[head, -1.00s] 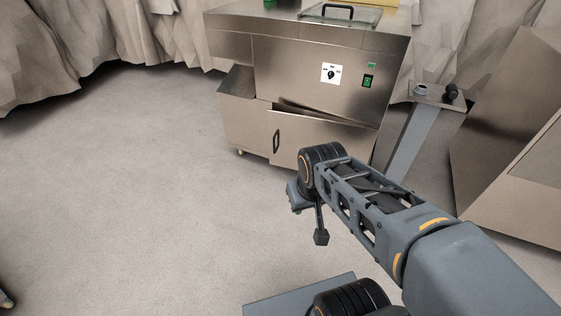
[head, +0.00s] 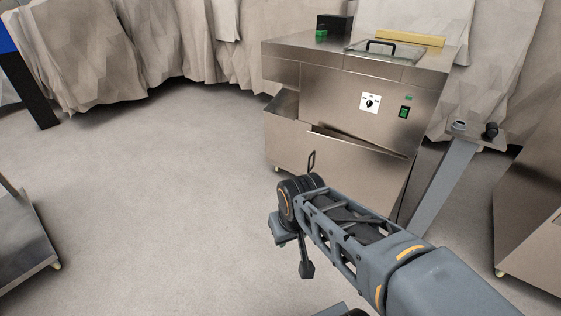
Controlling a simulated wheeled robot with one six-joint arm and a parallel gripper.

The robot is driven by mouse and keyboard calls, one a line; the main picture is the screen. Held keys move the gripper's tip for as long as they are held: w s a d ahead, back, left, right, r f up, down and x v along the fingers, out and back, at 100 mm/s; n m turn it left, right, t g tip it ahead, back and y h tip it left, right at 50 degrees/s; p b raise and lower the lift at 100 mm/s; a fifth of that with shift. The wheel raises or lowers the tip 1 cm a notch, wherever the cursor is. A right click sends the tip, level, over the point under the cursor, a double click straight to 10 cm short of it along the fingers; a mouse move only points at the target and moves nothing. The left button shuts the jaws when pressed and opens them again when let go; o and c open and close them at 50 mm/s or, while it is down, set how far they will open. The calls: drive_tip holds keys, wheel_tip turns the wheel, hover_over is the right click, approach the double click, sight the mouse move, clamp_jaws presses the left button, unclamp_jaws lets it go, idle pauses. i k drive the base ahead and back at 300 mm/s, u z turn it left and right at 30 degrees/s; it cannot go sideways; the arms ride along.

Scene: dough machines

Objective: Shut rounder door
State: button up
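The rounder (head: 345,105) is a steel cabinet in the upper right middle of the head view, with a dial and a green switch on its front. Its lower door (head: 352,164) stands ajar: its top edge slants away from the body and leaves a dark wedge-shaped gap. The black door handle (head: 311,160) is near the door's left edge. My arm reaches in from the lower right and covers the door's lower part. My gripper (head: 305,266) is at the arm's end, in front of and below the door, seemingly apart from it. Its fingers are not clear enough to judge.
A narrow grey stand (head: 447,180) with small items on top is right of the rounder. A steel machine (head: 530,220) stands at the right edge, and another steel unit (head: 25,240) at the left edge. The floor (head: 160,200) between is clear.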

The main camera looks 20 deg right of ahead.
sight(374, 178)
drive_tip(key=u, duration=0.25)
drive_tip(key=i, duration=0.8)
drive_tip(key=z, duration=0.9)
drive_tip(key=i, duration=1.05)
drive_tip(key=z, duration=0.3)
